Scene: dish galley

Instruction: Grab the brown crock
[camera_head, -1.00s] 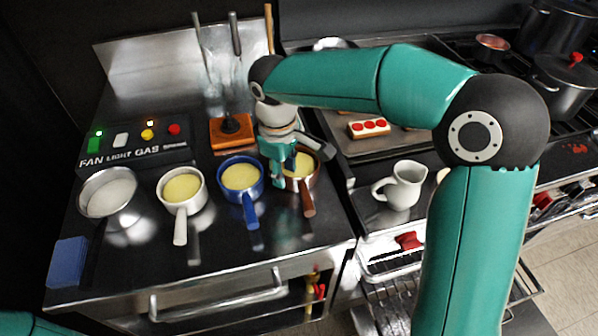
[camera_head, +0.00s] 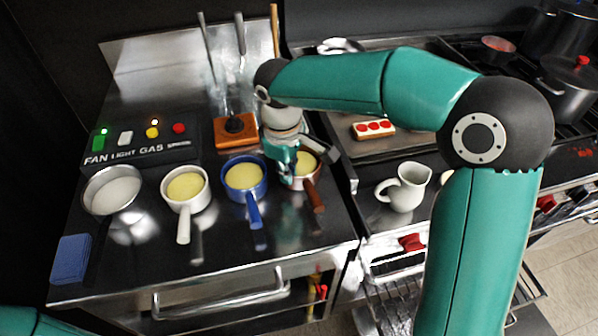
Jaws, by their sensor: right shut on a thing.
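The brown crock (camera_head: 312,183) stands on the steel counter at the right end of the row of pans. It has a pale yellow filling and a brown handle that points toward the front. My right gripper (camera_head: 289,169) comes down from above and is shut on the crock at its left side. The gripper hides part of the crock's rim and wall. My left gripper is out of view; only a bit of my left arm shows at the bottom left.
A white jug (camera_head: 404,188) stands to the right. An orange block (camera_head: 236,131) and the switch panel (camera_head: 140,143) are behind. A blue sponge (camera_head: 71,259) lies front left.

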